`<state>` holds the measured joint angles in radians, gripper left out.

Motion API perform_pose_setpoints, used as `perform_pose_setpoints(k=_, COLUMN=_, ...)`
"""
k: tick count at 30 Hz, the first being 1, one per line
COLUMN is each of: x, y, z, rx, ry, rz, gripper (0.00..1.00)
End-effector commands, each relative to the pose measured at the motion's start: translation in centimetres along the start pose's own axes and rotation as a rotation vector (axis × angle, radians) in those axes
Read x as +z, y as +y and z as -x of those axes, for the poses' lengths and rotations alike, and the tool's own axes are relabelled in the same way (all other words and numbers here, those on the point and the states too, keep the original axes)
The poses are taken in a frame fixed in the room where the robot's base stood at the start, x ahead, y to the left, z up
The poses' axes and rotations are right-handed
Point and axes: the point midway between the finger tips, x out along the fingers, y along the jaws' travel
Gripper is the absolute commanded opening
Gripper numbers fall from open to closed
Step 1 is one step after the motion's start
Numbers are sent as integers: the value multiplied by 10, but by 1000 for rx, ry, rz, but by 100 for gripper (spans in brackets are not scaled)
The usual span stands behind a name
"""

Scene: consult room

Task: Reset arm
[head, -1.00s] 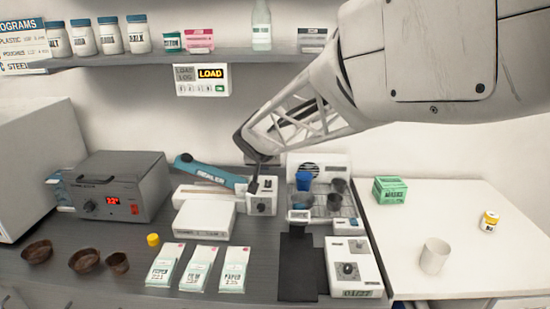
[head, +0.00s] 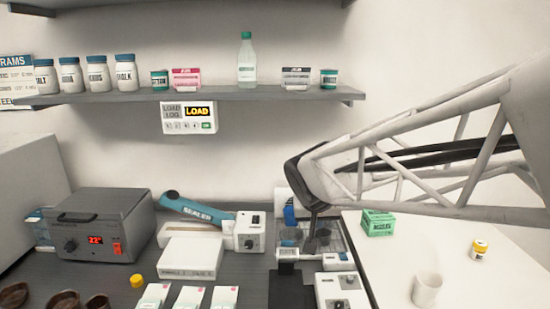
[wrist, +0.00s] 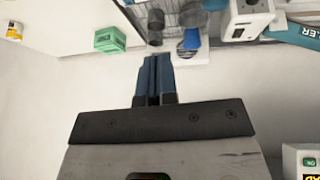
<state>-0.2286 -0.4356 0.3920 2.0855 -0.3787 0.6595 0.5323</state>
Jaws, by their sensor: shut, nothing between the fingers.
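My gripper (wrist: 153,62) is shut and empty in the wrist view, its two blue-grey fingers together and pointing toward the top of the picture. In the head view my arm comes in from the right. Its dark end hangs over the rack area right of the sealer (head: 190,208) and partly hides the rack and the cups there. A blue cup (head: 290,213) shows just left of the arm's end. Dark cups (wrist: 190,14) lie beyond the fingertips in the wrist view. I cannot tell the exact gap between fingertips and cups.
A shelf (head: 228,96) with jars and a bottle (head: 246,60) runs above. A load panel (head: 188,117) is on the wall. A heater box (head: 100,224) stands left.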

Motion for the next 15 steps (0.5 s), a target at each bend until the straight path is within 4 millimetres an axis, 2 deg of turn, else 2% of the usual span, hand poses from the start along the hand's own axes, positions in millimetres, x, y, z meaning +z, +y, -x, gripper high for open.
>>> perform_pose_setpoints(k=1, x=20, y=19, z=11, rx=5, ry=-26, rz=-7, gripper=0)
perform_pose_setpoints(k=6, x=90, y=64, z=39, rx=-3, ry=-122, rz=-2, gripper=0)
perform_pose_setpoints(k=12, x=171, y=94, z=64, rx=-46, ry=-217, rz=6, gripper=0)
perform_pose_setpoints(k=15, x=200, y=101, z=71, rx=-70, ry=-249, rz=12, gripper=0)
